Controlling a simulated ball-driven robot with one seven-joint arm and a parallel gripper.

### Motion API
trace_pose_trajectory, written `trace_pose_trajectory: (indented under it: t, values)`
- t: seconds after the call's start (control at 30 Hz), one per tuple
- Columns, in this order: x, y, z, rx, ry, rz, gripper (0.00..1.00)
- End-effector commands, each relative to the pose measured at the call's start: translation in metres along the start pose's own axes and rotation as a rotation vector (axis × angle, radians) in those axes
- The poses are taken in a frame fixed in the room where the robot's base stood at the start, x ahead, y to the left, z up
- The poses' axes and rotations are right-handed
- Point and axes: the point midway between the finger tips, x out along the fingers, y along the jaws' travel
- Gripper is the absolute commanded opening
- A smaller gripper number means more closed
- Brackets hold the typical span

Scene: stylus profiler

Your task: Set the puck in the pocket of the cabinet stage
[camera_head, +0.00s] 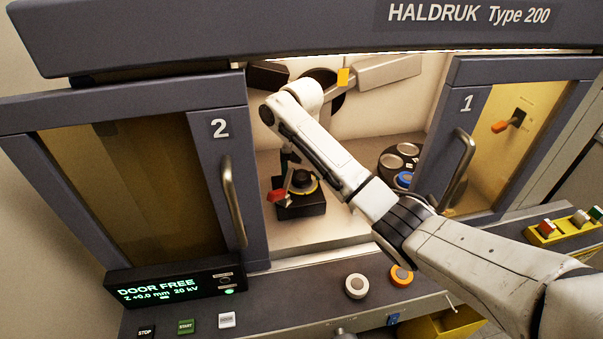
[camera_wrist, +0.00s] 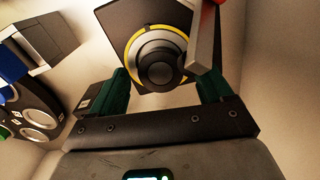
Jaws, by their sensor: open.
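The cabinet stage (camera_head: 302,210) is a dark square block inside the open cabinet, with a yellow ring on top; it also shows in the wrist view (camera_wrist: 125,22). A dark, stepped round piece (camera_wrist: 157,68), which looks like the puck, sits within the yellow ring, partly circled by a grey band. I cannot tell how deep it sits. My gripper (camera_wrist: 164,88) is open, its green fingers apart at either side of the stage's near part, with nothing between the tips. In the head view my arm mostly hides the gripper.
A grey lever (camera_wrist: 204,45) with a red end stands close to the right finger; its red handle (camera_head: 277,195) shows left of the stage. A dark carousel (camera_head: 388,160) with several pale discs and a blue one is at right. Doors 2 (camera_head: 219,128) and 1 (camera_head: 467,103) flank the opening.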

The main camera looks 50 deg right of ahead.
Motion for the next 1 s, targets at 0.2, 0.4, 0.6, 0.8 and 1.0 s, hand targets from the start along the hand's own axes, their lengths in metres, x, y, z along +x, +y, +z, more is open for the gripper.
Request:
trace_pose_trajectory:
  t: [0.2,0.4,0.6,0.8,1.0]
  values:
    - [-0.033,0.000,-0.001,0.000,0.003,0.001,0.79]
    - [-0.059,0.000,-0.001,0.000,0.003,0.001,0.79]
    - [-0.069,0.000,0.000,0.001,0.001,0.001,0.79]
    - [-0.067,0.000,0.000,0.000,0.001,0.000,0.79]
    - [-0.067,0.000,0.000,0.000,0.001,0.000,0.79]
